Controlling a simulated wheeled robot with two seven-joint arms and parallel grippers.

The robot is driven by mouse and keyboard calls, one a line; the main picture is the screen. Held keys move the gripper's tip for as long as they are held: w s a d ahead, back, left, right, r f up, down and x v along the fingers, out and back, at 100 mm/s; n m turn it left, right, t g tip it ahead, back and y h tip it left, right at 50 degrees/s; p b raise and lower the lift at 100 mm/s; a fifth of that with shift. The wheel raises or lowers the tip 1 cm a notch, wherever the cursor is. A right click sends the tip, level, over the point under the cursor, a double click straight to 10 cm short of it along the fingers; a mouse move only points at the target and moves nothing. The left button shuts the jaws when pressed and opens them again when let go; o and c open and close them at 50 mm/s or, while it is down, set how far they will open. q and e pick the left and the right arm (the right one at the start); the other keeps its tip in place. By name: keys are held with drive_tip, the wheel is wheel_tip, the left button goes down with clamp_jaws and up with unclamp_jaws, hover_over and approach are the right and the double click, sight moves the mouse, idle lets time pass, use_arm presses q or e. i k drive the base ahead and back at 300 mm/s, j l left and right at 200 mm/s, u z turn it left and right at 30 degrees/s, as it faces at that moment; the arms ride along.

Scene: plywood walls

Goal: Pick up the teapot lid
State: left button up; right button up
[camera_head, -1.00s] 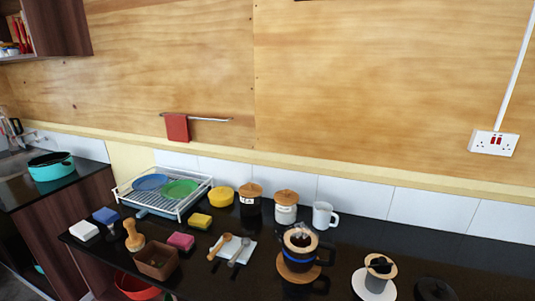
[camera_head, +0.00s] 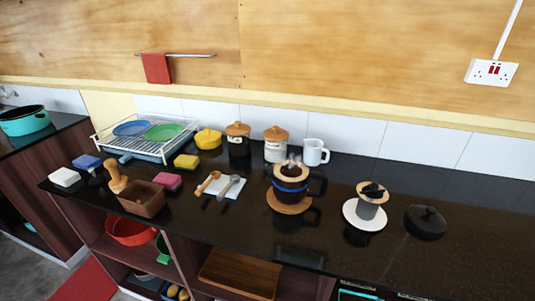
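A round black lid-like object (camera_head: 426,221) with a small knob on top lies on the dark countertop at the right. It looks like the teapot lid, though its dark colour hides detail. Further left, a dark pot with a blue band (camera_head: 290,187) and a wooden ring on top stands on a round wooden board (camera_head: 281,206). Neither of my grippers shows in the head view.
A white mug (camera_head: 314,152) and two wooden-lidded jars (camera_head: 276,151) stand along the back wall. A dish rack (camera_head: 104,148), sponges and a brown box (camera_head: 141,200) fill the left. The countertop (camera_head: 480,230) right of the black object is clear. Open shelves lie below.

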sight(426, 222)
drive_tip(key=z, duration=1.45)
